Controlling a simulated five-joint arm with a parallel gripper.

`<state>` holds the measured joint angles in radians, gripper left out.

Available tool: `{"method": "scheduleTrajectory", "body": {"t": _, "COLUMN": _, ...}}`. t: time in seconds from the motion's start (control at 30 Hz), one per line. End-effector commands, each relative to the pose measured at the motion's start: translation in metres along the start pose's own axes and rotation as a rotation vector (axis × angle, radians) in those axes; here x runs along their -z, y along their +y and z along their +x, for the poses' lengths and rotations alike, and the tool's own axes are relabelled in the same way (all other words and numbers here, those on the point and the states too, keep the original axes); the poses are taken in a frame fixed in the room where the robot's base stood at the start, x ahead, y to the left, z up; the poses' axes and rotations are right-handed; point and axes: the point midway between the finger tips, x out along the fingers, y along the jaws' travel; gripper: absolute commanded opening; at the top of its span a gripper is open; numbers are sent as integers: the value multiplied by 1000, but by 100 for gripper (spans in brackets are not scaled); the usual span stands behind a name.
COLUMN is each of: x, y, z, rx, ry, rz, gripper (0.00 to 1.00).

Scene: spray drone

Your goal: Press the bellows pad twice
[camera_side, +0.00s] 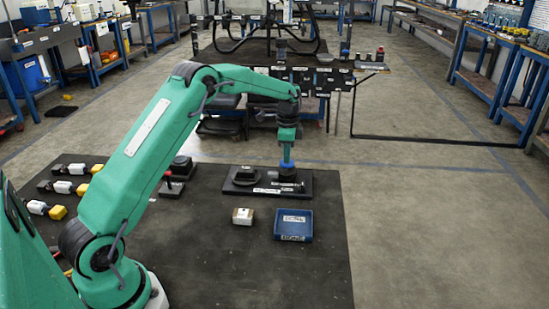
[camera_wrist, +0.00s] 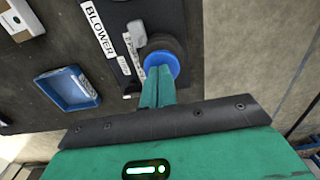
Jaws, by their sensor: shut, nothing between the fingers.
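The bellows pad shows as a blue round top (camera_side: 287,165) over a dark round body (camera_side: 287,176), at the right of a black base board (camera_side: 262,193). In the wrist view, the blue pad (camera_wrist: 160,64) sits at the fingertips, with the dark bellows body (camera_wrist: 168,43) behind it. My gripper (camera_side: 287,150) points straight down over the pad and is shut and empty. In the wrist view, my gripper's green fingers (camera_wrist: 158,72) cover part of the pad. I cannot tell whether the tips touch it.
A blue tray (camera_side: 293,238) and a small white box (camera_side: 242,222) stand in front of the board. A black round part (camera_side: 245,173) sits left of the bellows. Several white-and-yellow pieces (camera_side: 62,187) lie at the left. The front right of the mat is clear.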

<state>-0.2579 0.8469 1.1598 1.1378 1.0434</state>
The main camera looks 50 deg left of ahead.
Motion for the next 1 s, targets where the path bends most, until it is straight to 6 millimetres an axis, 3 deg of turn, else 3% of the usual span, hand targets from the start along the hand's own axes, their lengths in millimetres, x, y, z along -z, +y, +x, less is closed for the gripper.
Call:
{"method": "scheduleTrajectory", "body": {"t": 0.6, "x": 0, "y": -1, "z": -102, "rx": 7, "ry": 4, "rz": 0, "gripper": 0}}
{"method": "scheduleTrajectory", "body": {"t": 0.8, "x": 0, "y": -1, "z": -119, "rx": 6, "ry": 4, "rz": 0, "gripper": 0}}
{"method": "scheduleTrajectory", "body": {"t": 1.0, "x": 0, "y": -1, "z": -123, "rx": 5, "ry": 3, "rz": 0, "gripper": 0}}
